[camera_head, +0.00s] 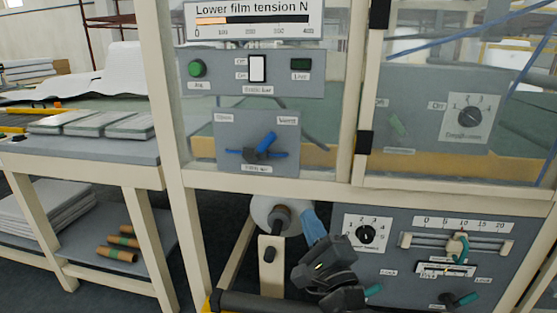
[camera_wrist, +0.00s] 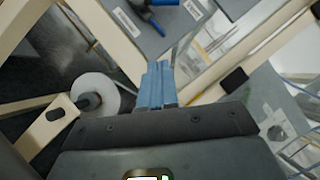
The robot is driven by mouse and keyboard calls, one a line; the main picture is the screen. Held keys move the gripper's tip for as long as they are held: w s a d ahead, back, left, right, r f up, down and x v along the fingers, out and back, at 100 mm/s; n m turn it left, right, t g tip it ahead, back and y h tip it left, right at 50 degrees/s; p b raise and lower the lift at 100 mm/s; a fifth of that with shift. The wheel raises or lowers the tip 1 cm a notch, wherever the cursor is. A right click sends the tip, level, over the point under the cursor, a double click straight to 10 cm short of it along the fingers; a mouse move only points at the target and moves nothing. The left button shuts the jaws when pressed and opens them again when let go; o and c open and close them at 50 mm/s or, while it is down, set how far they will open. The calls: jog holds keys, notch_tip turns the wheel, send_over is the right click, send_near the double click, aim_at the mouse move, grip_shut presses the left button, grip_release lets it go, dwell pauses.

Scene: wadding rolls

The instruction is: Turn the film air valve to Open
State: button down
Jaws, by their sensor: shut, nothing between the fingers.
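The valve with a blue handle (camera_head: 264,145) is on a grey panel (camera_head: 228,131) behind the cream frame. Its lever slants up to the right, toward the label "Vent" (camera_head: 287,121); the left label and the one below are too small to read surely. Part of the valve shows at the top edge of the wrist view (camera_wrist: 152,22). My gripper (camera_head: 308,214) is below and right of the valve in the head view, apart from it. Its blue fingers are together and empty, and they point toward the panel in the wrist view (camera_wrist: 155,68).
A cream crossbar (camera_head: 330,190) runs between the upper and lower panels. A white roll (camera_head: 268,212) is beside my gripper. A lower right panel (camera_head: 397,270) carries a dial, a slider and green handles. A table (camera_head: 100,172) stands at the left.

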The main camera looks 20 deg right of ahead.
jog(key=shift+w+d+r+m+t, duration=0.2)
jog(key=shift+w+r+m, duration=0.3)
jog(key=shift+w+r, duration=0.35)
jog(key=shift+w+d+r+m+t, duration=0.15)
jog(key=shift+w+r+m, duration=0.4)
jog(key=shift+w, duration=0.45)
jog(key=p, duration=0.3)
send_near(263, 146)
jog(key=w+d, duration=0.4)
jog(key=d, duration=0.2)
jog(key=shift+w+a+r+p, duration=0.95)
jog(key=shift+a+r+p, duration=0.05)
jog(key=shift+a+r, duration=0.2)
jog(key=shift+r+n, duration=0.15)
jog(key=shift+n, duration=0.2)
